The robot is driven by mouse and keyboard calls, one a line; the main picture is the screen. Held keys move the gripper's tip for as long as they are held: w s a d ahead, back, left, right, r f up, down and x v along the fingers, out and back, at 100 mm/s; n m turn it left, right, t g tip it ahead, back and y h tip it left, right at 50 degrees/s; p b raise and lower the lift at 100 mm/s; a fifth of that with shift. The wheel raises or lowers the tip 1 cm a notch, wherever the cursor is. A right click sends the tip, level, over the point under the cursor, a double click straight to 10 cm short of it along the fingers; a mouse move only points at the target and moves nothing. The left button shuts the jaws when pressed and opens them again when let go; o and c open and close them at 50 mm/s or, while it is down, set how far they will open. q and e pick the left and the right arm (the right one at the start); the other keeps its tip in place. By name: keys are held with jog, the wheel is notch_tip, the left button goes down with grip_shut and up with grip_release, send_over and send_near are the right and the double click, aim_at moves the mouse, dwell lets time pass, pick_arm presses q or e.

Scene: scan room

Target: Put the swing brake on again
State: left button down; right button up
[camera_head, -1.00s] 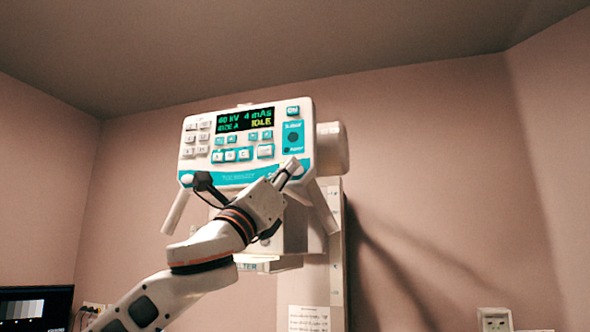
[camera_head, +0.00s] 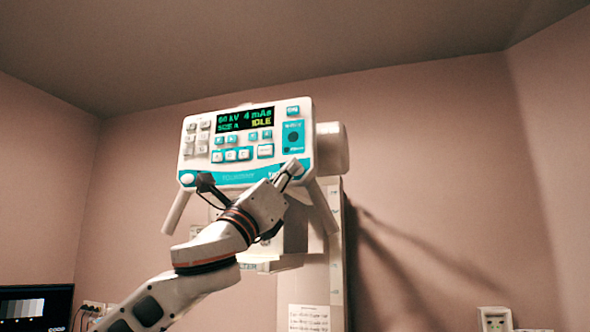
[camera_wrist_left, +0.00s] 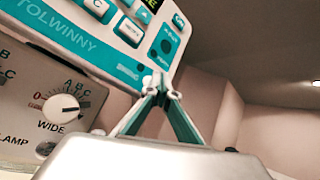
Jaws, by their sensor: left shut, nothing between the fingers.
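The white and teal control head (camera_head: 245,125) hangs on the column, its display lit with IDLE. In the left wrist view its lower edge (camera_wrist_left: 75,35) carries a small label (camera_wrist_left: 128,74) at the corner by the fingertips, which seems to read SWING. My left gripper (camera_head: 296,168) is shut and empty, its tips at the panel's lower right corner. In the left wrist view the closed fingertips (camera_wrist_left: 164,88) overlap that corner. They hide part of it, and I cannot tell whether they touch a button there. My right gripper is not in view.
A rotary knob (camera_wrist_left: 62,108) marked WIDE sits below the panel in the left wrist view. Handles (camera_head: 178,212) slant down from both sides of the head. A monitor (camera_head: 35,307) stands lower left.

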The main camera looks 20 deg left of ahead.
pick_arm(q)
jog(key=shift+s, duration=0.8)
jog(key=s, duration=0.5)
jog(key=shift+a, duration=0.1)
dwell(0.3)
dwell(0.8)
